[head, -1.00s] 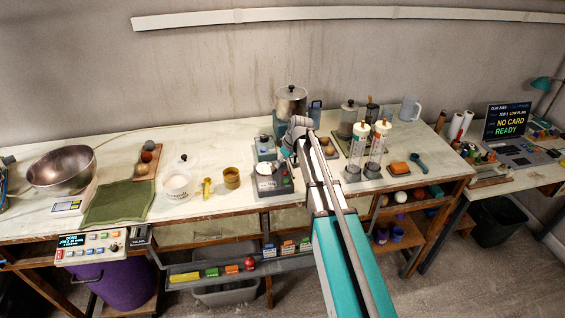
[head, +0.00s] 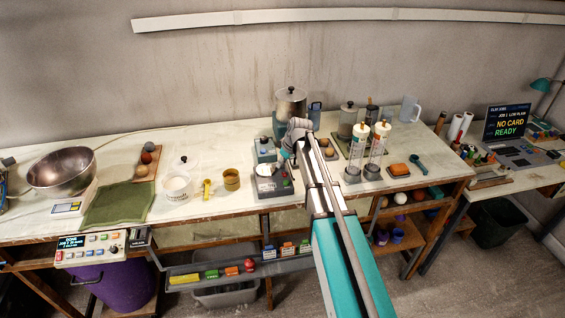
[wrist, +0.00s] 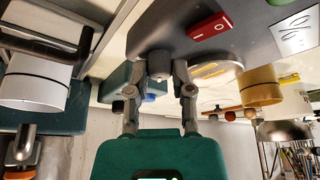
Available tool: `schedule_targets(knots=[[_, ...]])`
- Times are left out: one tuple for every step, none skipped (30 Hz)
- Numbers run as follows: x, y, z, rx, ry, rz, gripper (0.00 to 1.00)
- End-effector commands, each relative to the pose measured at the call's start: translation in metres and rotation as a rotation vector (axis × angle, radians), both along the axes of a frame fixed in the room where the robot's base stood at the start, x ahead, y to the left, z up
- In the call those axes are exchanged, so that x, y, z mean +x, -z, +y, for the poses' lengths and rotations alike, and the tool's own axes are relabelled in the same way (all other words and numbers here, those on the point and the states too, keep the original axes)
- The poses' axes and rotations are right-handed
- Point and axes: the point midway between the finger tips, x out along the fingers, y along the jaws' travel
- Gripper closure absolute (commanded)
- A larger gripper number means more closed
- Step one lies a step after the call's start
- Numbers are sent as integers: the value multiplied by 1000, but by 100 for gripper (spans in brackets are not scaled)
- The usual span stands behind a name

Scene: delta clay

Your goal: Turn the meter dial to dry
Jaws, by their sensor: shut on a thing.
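The grey meter box (head: 281,189) stands near the front edge of the bench, with a white round part on its left and a small red switch. In the wrist view its dark grey body (wrist: 255,14) fills the top, with a red switch (wrist: 209,27) and a white label (wrist: 297,34). A small grey knob (wrist: 158,64), which looks like the dial, sits between my fingertips. My gripper (wrist: 160,72) is shut on this dial; it also shows small in the head view (head: 284,157). The dial's marks are hidden, so I cannot tell its setting.
A brass-coloured cup (head: 231,180) stands left of the meter. Two clear cylinders (head: 377,150) stand to the right, past my arm. A green cloth (head: 118,204) lies farther left.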

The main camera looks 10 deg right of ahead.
Motion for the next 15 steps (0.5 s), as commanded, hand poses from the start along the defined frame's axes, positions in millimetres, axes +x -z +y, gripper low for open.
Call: schedule_targets(knots=[[0,0,0,-1,16,-1,100],[0,0,0,-1,26,-1,100],[0,0,1,-1,44,-1,100],[-1,0,1,-1,58,-1,100],[-1,0,1,-1,74,-1,100],[-1,0,1,0,97,-1,100],[-1,0,1,0,116,-2,100],[-1,0,1,-1,137,-1,100],[-1,0,1,-1,165,-1,100],[-1,0,2,0,188,-2,100],[-1,0,2,0,212,-2,100],[-1,0,2,0,245,-2,100],[-1,0,2,0,270,-1,100],[-1,0,2,0,297,-1,100],[-1,0,2,0,334,-2,100]])
